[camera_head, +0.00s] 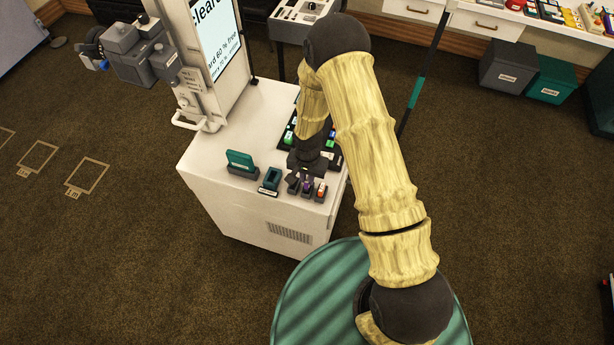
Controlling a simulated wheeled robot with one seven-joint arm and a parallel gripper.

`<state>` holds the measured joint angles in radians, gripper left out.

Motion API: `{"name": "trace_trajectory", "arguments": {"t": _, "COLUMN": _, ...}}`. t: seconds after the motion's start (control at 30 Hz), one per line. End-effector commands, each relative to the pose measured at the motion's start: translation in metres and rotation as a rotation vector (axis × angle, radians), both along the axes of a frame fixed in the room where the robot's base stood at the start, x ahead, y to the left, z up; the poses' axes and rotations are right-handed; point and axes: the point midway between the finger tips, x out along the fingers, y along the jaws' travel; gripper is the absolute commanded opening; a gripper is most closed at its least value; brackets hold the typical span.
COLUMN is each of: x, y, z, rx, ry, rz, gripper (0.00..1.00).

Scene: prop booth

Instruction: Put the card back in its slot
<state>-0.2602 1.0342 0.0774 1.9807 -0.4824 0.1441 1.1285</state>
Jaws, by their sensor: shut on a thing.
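My gripper (303,172) points down over the white cabinet's top, close above a row of small dark holders (320,197). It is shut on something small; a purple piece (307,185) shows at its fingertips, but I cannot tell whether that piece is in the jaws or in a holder. An orange-and-white piece (321,188) stands in the right holder. A teal upright plate (239,159) stands in a dark base at the left, and a dark teal box with an opening (271,178) is between it and my gripper. I cannot tell which of these is the card.
The white cabinet (255,215) carries a tall panel with a screen (217,38) at the back left. A dark board with coloured keys (289,139) lies behind my gripper, partly hidden by my arm. A grey camera-like device (135,50) juts out left.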

Motion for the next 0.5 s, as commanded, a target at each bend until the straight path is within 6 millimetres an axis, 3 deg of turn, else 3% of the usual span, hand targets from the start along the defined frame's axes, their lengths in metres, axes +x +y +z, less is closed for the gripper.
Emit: {"name": "trace_trajectory", "arguments": {"t": 0.5, "x": 0.0, "y": 0.001, "z": -0.014, "rx": 0.0, "ry": 0.0, "rz": 0.001, "gripper": 0.0}}
